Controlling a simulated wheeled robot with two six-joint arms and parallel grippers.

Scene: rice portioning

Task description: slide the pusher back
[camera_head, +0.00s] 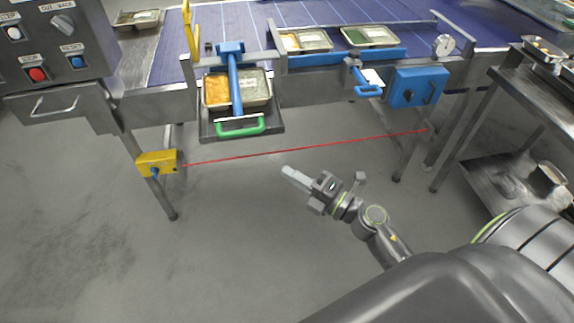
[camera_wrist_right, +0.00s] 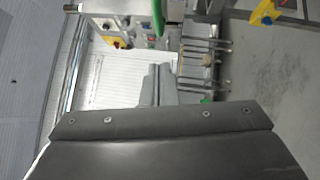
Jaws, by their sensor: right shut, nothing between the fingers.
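The blue pusher (camera_head: 234,78) shows in the head view as a bar with a crosspiece at its far end. It lies over a two-compartment food tray (camera_head: 269,98), with orange food on the left and pale food on the right. The tray rests on a grey pull-out shelf (camera_head: 275,127) with a green handle (camera_head: 240,127) at its front. My right gripper (camera_head: 287,172) is shut and empty, in free air below and to the right of the handle, apart from the pusher. Its fingers (camera_wrist_right: 156,82) also show together in the wrist view. My left gripper is out of view.
A red beam line (camera_head: 300,148) runs from a yellow box (camera_head: 157,163) to the right leg of the conveyor table. A blue box (camera_head: 416,87) and a smaller blue handle (camera_head: 368,91) are on the table front. A metal rack (camera_head: 500,150) stands at right.

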